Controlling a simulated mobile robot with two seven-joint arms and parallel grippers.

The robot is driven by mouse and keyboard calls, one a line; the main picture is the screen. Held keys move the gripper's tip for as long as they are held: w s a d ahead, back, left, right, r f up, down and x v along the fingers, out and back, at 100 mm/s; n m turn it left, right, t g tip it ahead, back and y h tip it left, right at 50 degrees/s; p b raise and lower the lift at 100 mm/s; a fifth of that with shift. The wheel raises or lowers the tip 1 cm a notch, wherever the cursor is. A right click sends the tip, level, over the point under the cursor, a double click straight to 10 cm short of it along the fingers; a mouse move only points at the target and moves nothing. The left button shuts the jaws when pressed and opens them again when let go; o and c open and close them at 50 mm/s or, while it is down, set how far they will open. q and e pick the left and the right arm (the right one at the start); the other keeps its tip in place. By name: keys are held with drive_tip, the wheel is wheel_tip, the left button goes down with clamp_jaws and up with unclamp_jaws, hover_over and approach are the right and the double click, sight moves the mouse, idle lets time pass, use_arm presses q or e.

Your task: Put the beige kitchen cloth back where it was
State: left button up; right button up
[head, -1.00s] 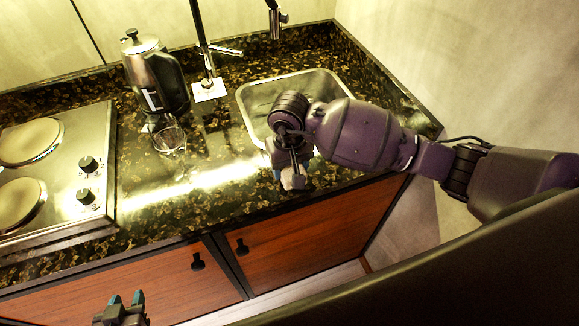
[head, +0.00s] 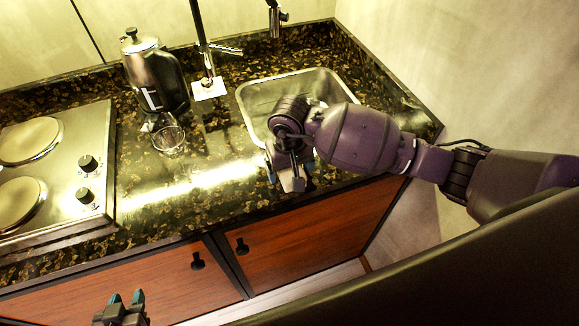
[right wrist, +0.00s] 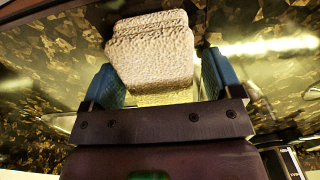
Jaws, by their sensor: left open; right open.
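The beige kitchen cloth (head: 293,183) is a small, pale, folded piece at the counter's front strip, just in front of the sink. In the right wrist view the cloth (right wrist: 150,52) shows a bumpy weave and sits between the two blue fingers. My right gripper (head: 291,172) points down over it from the sink side. The gripper (right wrist: 160,82) is open, with a gap beside the cloth at the right finger. The arm hides part of the cloth in the head view. My left gripper (head: 124,302) is open and empty, low in front of the cabinet doors.
The sink (head: 255,97) lies behind my right gripper, with a tap (head: 209,70) at its left. A glass (head: 168,140) and a dark metal jug (head: 155,75) stand to the left. A hob (head: 60,165) fills the far left. The counter between glass and sink is clear.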

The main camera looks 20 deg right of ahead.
drive_tip(key=shift+r, duration=0.2)
wheel_tip(320, 180, up, 12)
drive_tip(key=b, duration=0.1)
drive_tip(key=shift+f, duration=0.1)
idle(0.5)
